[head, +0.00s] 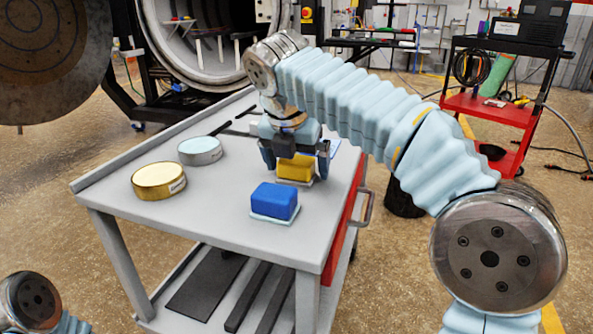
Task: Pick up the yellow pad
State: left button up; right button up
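The yellow pad (294,168) rests on a pale base on the grey cart top, near the right side. My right gripper (295,173) points down over it from above. Its two dark fingers are apart, one to the left of the pad and one to the right, with small gaps showing. The upper part of the pad is partly hidden by the gripper. I cannot tell how far down the fingers reach beside it. My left gripper is out of the picture.
A blue pad (274,201) on a pale base sits just in front of the yellow one. A gold tape roll (158,181) and a silver-grey roll (200,151) lie to the left on the cart (215,215). A red cart (490,108) stands at the back right.

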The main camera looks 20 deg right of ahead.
aim_at(296, 156)
jog(key=c, duration=1)
jog(key=r, duration=0.1)
jog(key=r+p, duration=0.1)
jog(key=r, duration=0.1)
jog(key=r+p, duration=0.1)
jog(key=shift+s+a+r, duration=0.15)
jog(key=shift+a+r, duration=0.05)
jog(key=shift+a, duration=0.1)
jog(key=s+a+r+p, duration=0.2)
jog(key=s+a+r, duration=0.6)
jog(key=a, duration=0.2)
jog(key=shift+a+r, duration=0.3)
jog(key=shift+r, duration=0.05)
jog(key=shift+s, duration=0.1)
jog(key=o, duration=0.3)
jog(key=shift+c, duration=0.9)
